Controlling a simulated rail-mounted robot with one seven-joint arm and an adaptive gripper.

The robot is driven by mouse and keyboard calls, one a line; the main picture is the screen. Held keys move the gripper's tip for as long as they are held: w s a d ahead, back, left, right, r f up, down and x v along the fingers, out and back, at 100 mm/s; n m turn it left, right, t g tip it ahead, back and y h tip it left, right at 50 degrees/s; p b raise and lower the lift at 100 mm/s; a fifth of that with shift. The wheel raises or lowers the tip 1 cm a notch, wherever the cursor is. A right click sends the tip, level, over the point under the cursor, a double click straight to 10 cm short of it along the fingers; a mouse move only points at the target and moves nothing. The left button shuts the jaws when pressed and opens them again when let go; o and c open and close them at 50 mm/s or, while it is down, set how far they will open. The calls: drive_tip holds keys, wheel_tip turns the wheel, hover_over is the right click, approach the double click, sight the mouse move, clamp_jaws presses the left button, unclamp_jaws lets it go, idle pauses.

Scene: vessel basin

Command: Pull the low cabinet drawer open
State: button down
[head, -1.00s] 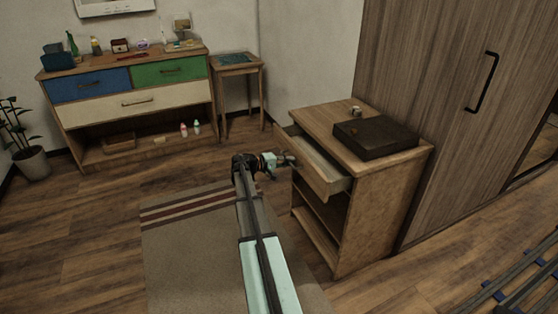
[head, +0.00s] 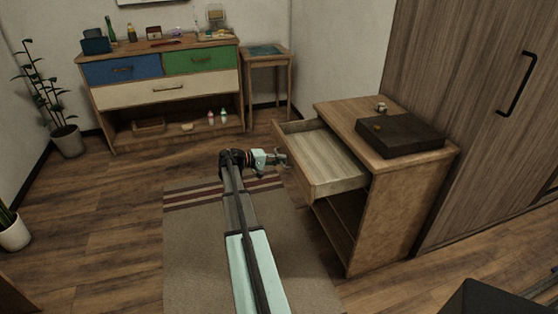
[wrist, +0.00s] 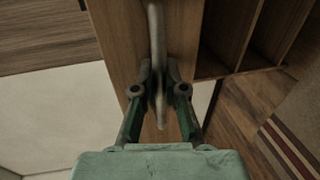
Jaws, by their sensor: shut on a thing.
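The low wooden cabinet (head: 405,205) stands right of centre in the head view, beside the tall wardrobe. Its top drawer (head: 330,182) is pulled well out to the left, and its pale inside looks empty. My gripper (head: 282,158) is at the drawer's front face. In the wrist view, my gripper (wrist: 159,78) has its two fingers on either side of the bar handle (wrist: 156,40) and is shut on it. The drawer front (wrist: 185,30) lies just behind the handle.
A dark flat box (head: 400,134) and a small object (head: 381,107) sit on the cabinet top. A dresser with coloured drawers (head: 165,92) and a small side table (head: 266,62) stand at the back. A striped rug (head: 235,255) covers the floor left of the cabinet.

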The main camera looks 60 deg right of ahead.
drive_tip(key=c, duration=1.2)
unclamp_jaws()
drive_tip(key=v, duration=1.2)
